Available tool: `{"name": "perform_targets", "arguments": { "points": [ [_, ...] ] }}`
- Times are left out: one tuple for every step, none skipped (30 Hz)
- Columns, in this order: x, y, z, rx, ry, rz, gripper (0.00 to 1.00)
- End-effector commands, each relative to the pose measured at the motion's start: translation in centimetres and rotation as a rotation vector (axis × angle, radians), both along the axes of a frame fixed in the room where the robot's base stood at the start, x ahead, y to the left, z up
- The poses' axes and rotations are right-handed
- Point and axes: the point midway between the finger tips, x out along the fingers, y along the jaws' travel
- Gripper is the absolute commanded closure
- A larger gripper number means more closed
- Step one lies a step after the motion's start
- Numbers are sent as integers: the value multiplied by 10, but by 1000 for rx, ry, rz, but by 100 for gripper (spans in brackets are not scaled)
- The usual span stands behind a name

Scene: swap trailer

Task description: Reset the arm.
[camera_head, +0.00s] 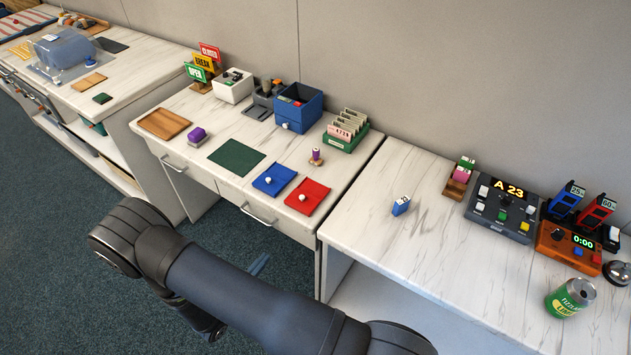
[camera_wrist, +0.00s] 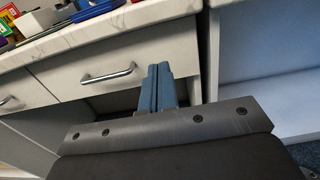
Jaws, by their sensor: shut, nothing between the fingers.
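My arm crosses the lower part of the head view. My gripper (camera_head: 259,264) hangs in front of the drawers of the middle desk, below the tabletop; only a bit of its blue fingers shows there. In the wrist view my gripper (camera_wrist: 158,70) has its two blue fingers pressed together, with nothing between them. The fingers point toward the drawer front beside a metal drawer handle (camera_wrist: 107,75). I cannot tell the exact gap to the drawer front.
The middle desk (camera_head: 222,130) holds a red tray (camera_head: 307,197), a blue tray (camera_head: 273,180), a green mat (camera_head: 236,158) and a blue box (camera_head: 298,107). The right desk (camera_head: 370,225) holds consoles, a small blue block (camera_head: 401,206) and a green can (camera_head: 570,298). Carpet lies below.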

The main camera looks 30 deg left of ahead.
Motion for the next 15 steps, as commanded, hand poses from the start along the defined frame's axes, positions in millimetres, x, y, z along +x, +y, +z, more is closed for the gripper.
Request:
{"name": "perform_targets", "arguments": {
  "points": [
    [0, 0, 0, 0, 0, 0, 100],
    [0, 0, 0, 0, 0, 0, 100],
    [0, 0, 0, 0, 0, 0, 100],
    [0, 0, 0, 0, 0, 0, 100],
    [0, 0, 0, 0, 0, 0, 100],
    [0, 0, 0, 0, 0, 0, 100],
    [1, 0, 0, 0, 0, -1, 100],
    [2, 0, 0, 0, 0, -1, 100],
    [4, 0, 0, 0, 0, -2, 100],
    [5, 0, 0, 0, 0, -3, 100],
    [8, 0, 0, 0, 0, -3, 100],
    [11, 0, 0, 0, 0, -3, 100],
    [15, 0, 0, 0, 0, -3, 100],
    [19, -1, 0, 0, 0, -4, 100],
    [24, -1, 0, 0, 0, -5, 100]
  ]
}}
